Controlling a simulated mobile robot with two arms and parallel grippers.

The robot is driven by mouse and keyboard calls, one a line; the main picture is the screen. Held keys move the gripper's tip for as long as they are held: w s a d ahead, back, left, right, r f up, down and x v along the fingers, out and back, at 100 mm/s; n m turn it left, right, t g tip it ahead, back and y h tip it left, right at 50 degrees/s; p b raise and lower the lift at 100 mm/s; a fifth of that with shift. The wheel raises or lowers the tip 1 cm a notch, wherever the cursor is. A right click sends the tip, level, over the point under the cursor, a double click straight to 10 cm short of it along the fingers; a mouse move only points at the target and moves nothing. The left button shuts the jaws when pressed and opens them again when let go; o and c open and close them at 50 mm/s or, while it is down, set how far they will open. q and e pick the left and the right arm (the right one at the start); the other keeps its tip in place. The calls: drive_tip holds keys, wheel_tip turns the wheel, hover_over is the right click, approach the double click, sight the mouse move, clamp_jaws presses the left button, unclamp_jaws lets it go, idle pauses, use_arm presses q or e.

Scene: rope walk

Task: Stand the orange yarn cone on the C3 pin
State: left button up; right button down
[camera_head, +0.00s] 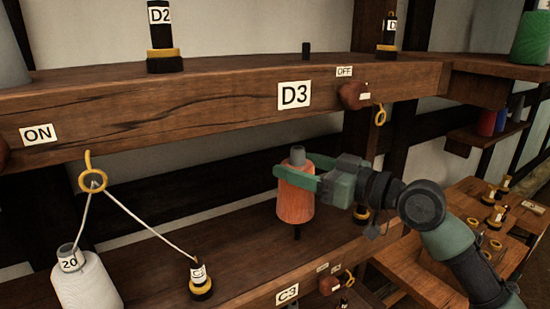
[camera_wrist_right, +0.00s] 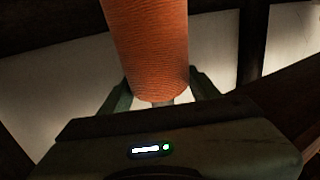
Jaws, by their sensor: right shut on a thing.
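The orange yarn cone (camera_head: 296,204) is upright in the head view, with its grey tube tip at the top. My right gripper (camera_head: 297,176) is shut around its upper part. The cone also fills the upper middle of the right wrist view (camera_wrist_right: 147,48), between the green fingers. A short dark pin (camera_head: 297,232) shows just under the cone, above the shelf; I cannot tell whether the cone touches it. The C3 label (camera_head: 287,294) is on the lower shelf's front edge, below that pin. My left gripper is not in view.
The upper beam (camera_head: 220,95) with the D3 label runs above and in front of the lower shelf (camera_head: 150,255). A white cone (camera_head: 86,284) marked 20 stands at left, its yarn running through a yellow ring (camera_head: 92,181) to a black-and-yellow bobbin (camera_head: 201,285).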

sight(312, 195)
drive_tip(key=shift+w+a, duration=0.3)
drive_tip(key=shift+a, duration=0.05)
drive_tip(key=shift+f, duration=0.15)
drive_tip(key=shift+s+d+f+b, duration=0.25)
drive_tip(key=shift+s+d+b, duration=0.1)
drive_tip(key=shift+d, duration=0.1)
drive_tip(key=shift+s+d+f+b, duration=0.2)
drive_tip(key=shift+d+b, duration=0.1)
drive_tip(key=shift+d, duration=0.1)
drive_tip(key=shift+f+b, duration=0.65)
drive_tip(key=shift+f, duration=0.3)
drive_tip(key=shift+w+a+f+b, duration=0.1)
drive_tip(key=shift+a+f+b, duration=0.1)
drive_tip(key=shift+f+b, duration=0.25)
drive_tip(key=shift+w+a+f+b, duration=0.1)
drive_tip(key=shift+a+f+b, duration=0.1)
drive_tip(key=shift+f, duration=0.45)
drive_tip(key=shift+d, duration=0.15)
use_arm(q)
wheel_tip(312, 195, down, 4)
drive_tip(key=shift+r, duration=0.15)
use_arm(e)
drive_tip(key=shift+s+d, duration=0.1)
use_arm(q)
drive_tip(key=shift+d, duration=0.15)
